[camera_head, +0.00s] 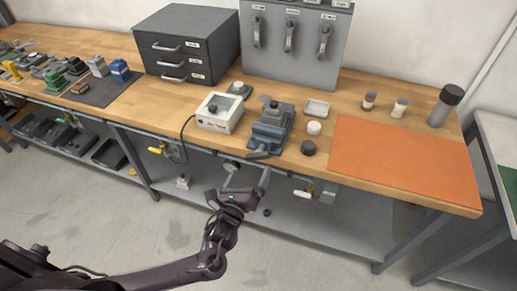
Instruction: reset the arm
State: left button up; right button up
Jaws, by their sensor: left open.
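My left arm comes in from the lower left, and its gripper (245,180) is in front of the wooden workbench (375,92), just off its front edge. The fingers are apart and nothing shows between them. The gripper is below and in front of a blue-grey vise (271,128) on the bench, and I cannot tell the exact gap. My right gripper is not in view.
On the bench are a white box (219,113), a dark drawer cabinet (186,45), a grey panel with handles (294,45), small bottles and an orange mat (400,150). A lower shelf (320,215) runs underneath. Open floor (90,205) lies left.

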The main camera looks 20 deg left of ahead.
pick_arm(q)
jog(key=s+a+f+n+g+y, duration=0.1)
jog(key=s+a+f+n+g, duration=0.3)
jog(key=f, duration=0.6)
jog(key=s+a+f+n+g, duration=0.2)
jog(key=s+f+n, duration=0.35)
jog(key=f, duration=0.45)
jog(key=s+a+f+n+g+y, duration=0.1)
jog(key=s+a+f+n+g, duration=0.25)
jog(key=f+n, duration=0.45)
jog(key=s+d+f+n+g, duration=0.1)
jog(key=s+f+n+g, duration=0.1)
jog(key=s+f, duration=0.3)
jog(key=s+d+f+n+g+h, duration=0.1)
jog(key=s+f+n, duration=0.4)
jog(key=s, duration=0.9)
jog(key=s+d+f+n+g, duration=0.2)
jog(key=s+f+n+g, duration=0.1)
jog(key=s, duration=0.6)
jog(key=shift+s+d+f+g, duration=0.2)
jog(key=shift+s+f+g, duration=0.1)
jog(key=shift+f+g, duration=0.55)
